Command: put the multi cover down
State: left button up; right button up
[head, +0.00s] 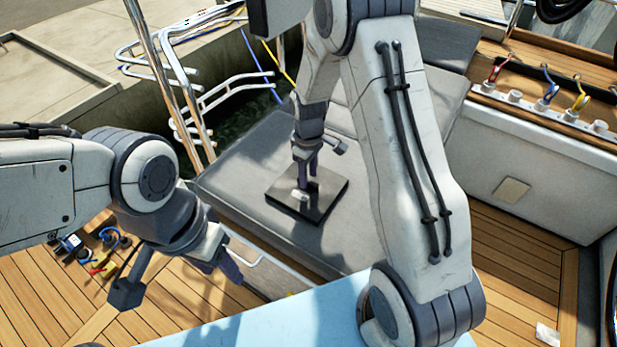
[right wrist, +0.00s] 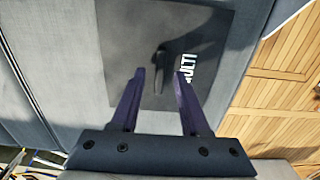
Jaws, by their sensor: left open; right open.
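The multi cover (head: 325,192) is a dark square panel lying flat on the grey seat cushion. In the right wrist view the cover (right wrist: 222,45) shows white lettering ending in "ULTI" and a small black handle (right wrist: 160,62). My right gripper (head: 304,180) is just above the cover. In the right wrist view its two purple fingers (right wrist: 160,76) stand apart, with the handle between them and a gap on each side. Height above the panel is hard to judge. My left gripper (head: 230,268) is open and empty, over the deck left of the seat; its fingertips are partly hidden.
The grey cushion (head: 245,160) has free room around the cover. Metal rails (head: 215,100) stand at its left. Loose colourful items (head: 100,255) lie on the wooden deck at left. A light blue surface (head: 290,325) is at the front. Shackles and lines (head: 545,95) sit along the right ledge.

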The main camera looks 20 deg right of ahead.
notch_tip(320, 180, up, 10)
jog(key=s+a+r, duration=0.6)
jog(key=s+a, duration=0.4)
jog(key=s+a+r, duration=0.1)
jog(key=s, duration=0.7)
jog(key=s+a+r+y, duration=0.1)
jog(key=s+a, duration=0.1)
jog(key=s, duration=0.6)
jog(key=shift+s+a, duration=0.3)
notch_tip(320, 180, up, 5)
jog(key=p, duration=0.5)
jog(key=shift+f, duration=0.2)
